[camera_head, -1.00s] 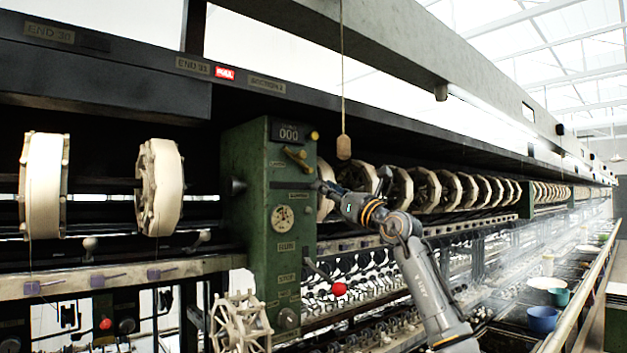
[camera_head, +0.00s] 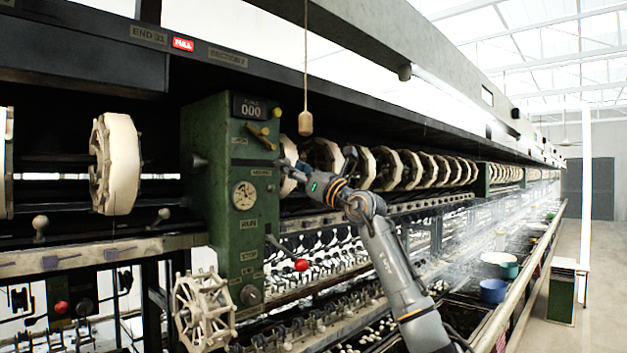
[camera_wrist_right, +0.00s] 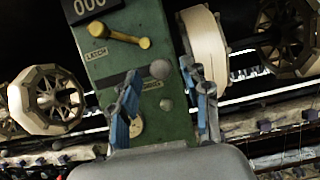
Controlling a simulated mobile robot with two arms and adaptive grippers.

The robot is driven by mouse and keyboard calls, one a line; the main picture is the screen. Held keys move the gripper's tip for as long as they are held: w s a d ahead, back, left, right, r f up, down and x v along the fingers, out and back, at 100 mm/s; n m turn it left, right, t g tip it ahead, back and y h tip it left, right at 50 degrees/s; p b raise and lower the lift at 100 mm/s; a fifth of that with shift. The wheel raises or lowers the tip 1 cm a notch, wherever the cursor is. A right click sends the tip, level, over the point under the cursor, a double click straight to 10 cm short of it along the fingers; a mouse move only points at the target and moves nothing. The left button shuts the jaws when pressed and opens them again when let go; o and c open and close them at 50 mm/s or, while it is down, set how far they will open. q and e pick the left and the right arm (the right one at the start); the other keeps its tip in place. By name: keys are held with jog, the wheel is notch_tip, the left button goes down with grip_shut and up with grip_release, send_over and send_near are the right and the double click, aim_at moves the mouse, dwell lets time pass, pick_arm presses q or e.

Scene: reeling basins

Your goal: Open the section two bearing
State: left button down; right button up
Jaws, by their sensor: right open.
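The green section post (camera_head: 230,200) carries a counter reading 000. The SECTION 2 plate (camera_head: 228,56) is on the beam above. In the right wrist view a round grey knob (camera_wrist_right: 160,69) is on the post beside a label that seems to read BEARING. A brass lever (camera_wrist_right: 120,36) sits above, near a LATCH label; it also shows in the head view (camera_head: 262,136). My right gripper (camera_head: 283,167) is at the post's right edge. In the wrist view its blue-padded fingers (camera_wrist_right: 161,84) are apart, with the knob between their tips; contact cannot be told. My left gripper is out of view.
Pale reels (camera_head: 116,163) flank the post. A wooden pull (camera_head: 305,123) hangs on a cord near my right gripper. A red-knobbed lever (camera_head: 301,265) sticks out below my wrist.

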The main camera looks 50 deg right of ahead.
jog(key=v, duration=1.1)
dwell(0.7)
dwell(0.4)
jog(key=shift+a, duration=0.1)
